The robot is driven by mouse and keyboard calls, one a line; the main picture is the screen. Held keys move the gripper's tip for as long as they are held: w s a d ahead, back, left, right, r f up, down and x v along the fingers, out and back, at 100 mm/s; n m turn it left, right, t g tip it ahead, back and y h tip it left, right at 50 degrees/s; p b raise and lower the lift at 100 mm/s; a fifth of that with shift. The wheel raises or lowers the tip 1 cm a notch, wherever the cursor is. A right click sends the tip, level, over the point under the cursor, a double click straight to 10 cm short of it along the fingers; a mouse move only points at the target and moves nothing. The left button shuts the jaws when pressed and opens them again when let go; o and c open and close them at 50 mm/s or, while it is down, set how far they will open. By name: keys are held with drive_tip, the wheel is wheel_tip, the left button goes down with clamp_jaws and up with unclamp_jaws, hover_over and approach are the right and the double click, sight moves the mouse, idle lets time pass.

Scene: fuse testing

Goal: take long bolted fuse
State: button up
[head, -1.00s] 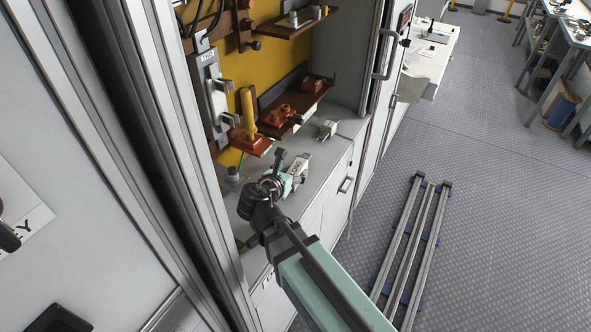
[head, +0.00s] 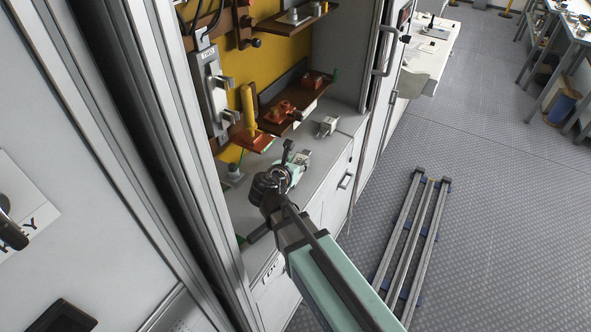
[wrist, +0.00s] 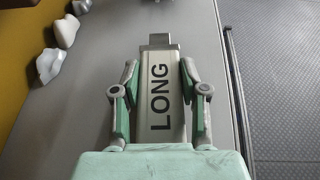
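The long fuse (wrist: 160,100) is a grey block marked LONG with a narrower metal tab at its far end. In the wrist view it lies lengthwise between the two green-padded fingers of my gripper (wrist: 158,92). The pads run close along both its sides; whether they press on it I cannot tell. In the head view my gripper (head: 291,166) is low over the grey cabinet shelf, at the fuse (head: 303,158). The fuse appears to be on or just above the shelf, partly hidden by my gripper.
A small light-grey block (head: 327,126) stands farther back on the shelf (head: 338,152). Brown ledges with orange fittings (head: 286,109) and a yellow upright part (head: 249,108) are on the yellow back panel. The cabinet's side frame (head: 150,120) is at left.

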sight(297, 162)
drive_tip(key=shift+r, duration=0.1)
idle(0.5)
drive_tip(key=shift+r+p, duration=2.3)
drive_tip(key=shift+r, duration=0.2)
